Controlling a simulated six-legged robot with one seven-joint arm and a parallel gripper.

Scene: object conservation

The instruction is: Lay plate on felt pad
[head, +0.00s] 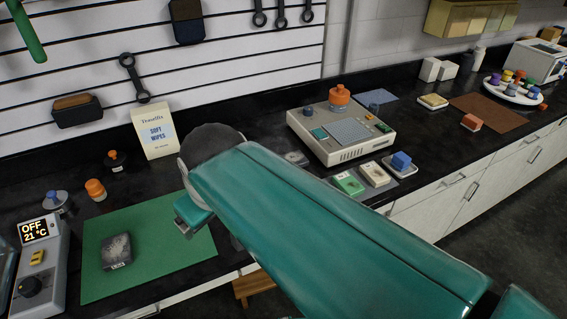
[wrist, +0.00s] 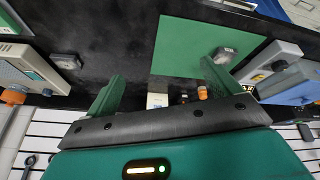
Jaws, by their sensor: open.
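A green mat (head: 170,235), which looks like the felt pad, lies flat on the dark bench at lower left. It also shows in the wrist view (wrist: 178,48). A dark grey, square, slab-like piece with a small white label (head: 117,247), perhaps the plate, lies on the mat's left part; the wrist view shows it near the mat's right edge (wrist: 225,55). My gripper (wrist: 162,88) is open with nothing between its fingers, above the bench by the mat. In the head view my green arm hides most of the gripper and the bench beneath it.
A heater reading OFF, 21 °C (head: 35,262) stands left of the mat. Orange-capped bottles (head: 95,189) and a wipes box (head: 156,131) stand behind it. A beige instrument (head: 340,132) and small blocks on pads (head: 375,175) stand to the right. Tools hang on the wall.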

